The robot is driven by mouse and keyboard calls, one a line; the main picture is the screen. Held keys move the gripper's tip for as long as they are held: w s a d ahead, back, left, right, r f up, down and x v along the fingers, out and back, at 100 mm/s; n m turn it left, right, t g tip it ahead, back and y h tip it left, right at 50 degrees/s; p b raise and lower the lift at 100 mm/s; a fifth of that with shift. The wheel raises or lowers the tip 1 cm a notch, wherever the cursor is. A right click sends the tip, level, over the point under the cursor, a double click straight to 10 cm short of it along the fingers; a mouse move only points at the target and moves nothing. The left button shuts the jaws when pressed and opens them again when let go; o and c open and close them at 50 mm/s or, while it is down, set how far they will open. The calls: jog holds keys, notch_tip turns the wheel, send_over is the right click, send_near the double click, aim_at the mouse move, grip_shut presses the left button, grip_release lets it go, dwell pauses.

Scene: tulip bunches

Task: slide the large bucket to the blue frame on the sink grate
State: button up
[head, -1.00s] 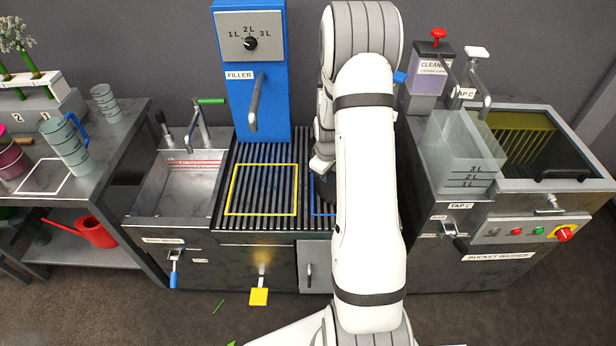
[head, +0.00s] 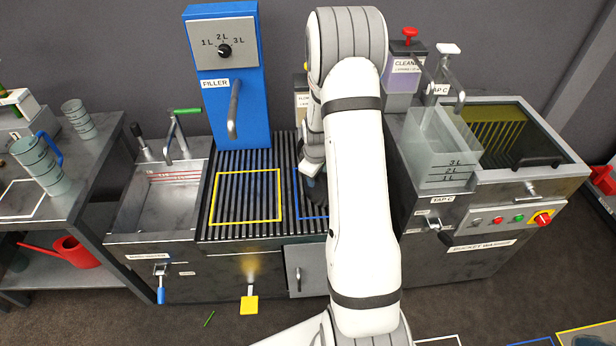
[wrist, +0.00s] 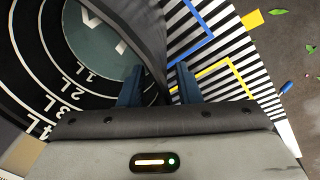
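The large bucket (wrist: 105,55) fills the left of the wrist view, dark-walled with white litre marks inside. In the head view my arm hides most or all of it. My gripper (wrist: 159,86) straddles the bucket's wall, one finger inside and one outside, with a gap showing beside the outer finger. The gripper's tip is largely hidden behind my arm in the head view. The blue frame (head: 311,217) is partly covered by my arm on the slatted sink grate (head: 290,160). Its corner also shows beside the bucket in the wrist view (wrist: 196,54).
The yellow frame (head: 248,222) left of the blue one is empty. The blue filler (head: 228,110) stands behind the grate, with a sink basin (head: 160,205) to the left. A clear measuring container (head: 440,150) and the bucket washer (head: 535,190) stand to the right.

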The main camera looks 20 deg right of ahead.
notch_tip(320, 180, up, 8)
jog(key=s, duration=0.1)
jog(key=shift+s+a+f, duration=0.15)
jog(key=shift+a, duration=0.1)
dwell(0.7)
